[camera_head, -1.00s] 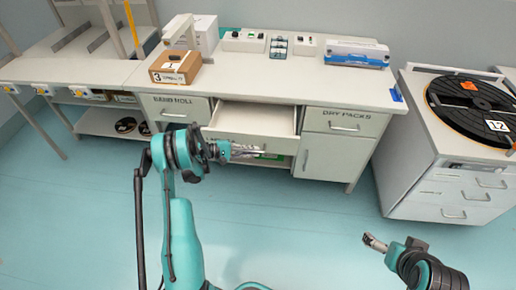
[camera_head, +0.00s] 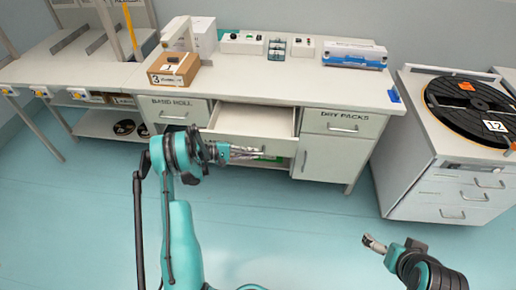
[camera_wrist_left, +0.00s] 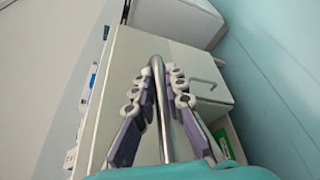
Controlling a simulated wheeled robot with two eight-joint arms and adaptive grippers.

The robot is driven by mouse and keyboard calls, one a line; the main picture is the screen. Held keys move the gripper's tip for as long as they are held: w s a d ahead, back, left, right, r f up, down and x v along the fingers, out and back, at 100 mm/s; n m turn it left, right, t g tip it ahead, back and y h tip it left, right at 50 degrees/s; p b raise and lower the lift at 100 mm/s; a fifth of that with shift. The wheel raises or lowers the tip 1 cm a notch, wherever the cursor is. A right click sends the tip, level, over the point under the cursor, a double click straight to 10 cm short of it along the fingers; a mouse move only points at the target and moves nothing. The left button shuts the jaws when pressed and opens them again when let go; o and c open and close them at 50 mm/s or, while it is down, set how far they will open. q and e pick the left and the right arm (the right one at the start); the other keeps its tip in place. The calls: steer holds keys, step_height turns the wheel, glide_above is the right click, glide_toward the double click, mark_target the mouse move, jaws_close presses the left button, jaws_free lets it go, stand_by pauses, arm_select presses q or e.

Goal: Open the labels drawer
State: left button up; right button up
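The labels drawer (camera_head: 247,145) is the middle top drawer of the cabinet and stands pulled out, with its empty inside visible. Its lettering is mostly hidden by my left gripper. My left gripper (camera_head: 262,153) is at the front of this drawer. In the left wrist view, the drawer's bar handle (camera_wrist_left: 160,110) runs between the two fingers of the gripper (camera_wrist_left: 161,75). The fingers stand on both sides of the bar with small gaps and look slightly open. My right gripper (camera_head: 374,243) is low at the right, over the floor, away from the cabinet; its opening is too small to judge.
The band roll drawer (camera_head: 174,112) and dry packs drawer (camera_head: 343,123) are shut on either side. A cardboard box (camera_head: 174,69) and a blue-white pack (camera_head: 354,56) stand on the worktop. A cabinet with a black reel (camera_head: 470,105) stands right. The floor in front is clear.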

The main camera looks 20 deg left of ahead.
arm_select(q)
steer(key=o, duration=0.4)
steer(key=shift+w+d, duration=0.1)
steer(key=shift+d, duration=0.5)
steer(key=shift+o, duration=0.2)
steer(key=shift+m+g, duration=0.3)
steer(key=shift+s+a+r, duration=0.4)
steer(key=shift+a+r, duration=0.05)
steer(key=shift+a, duration=1.05)
steer(key=shift+s+a+r, duration=0.4)
steer(key=shift+a, duration=1.1)
steer(key=shift+s+a+r, duration=0.4)
steer(key=shift+a+r, duration=0.05)
steer(key=shift+a, duration=1.05)
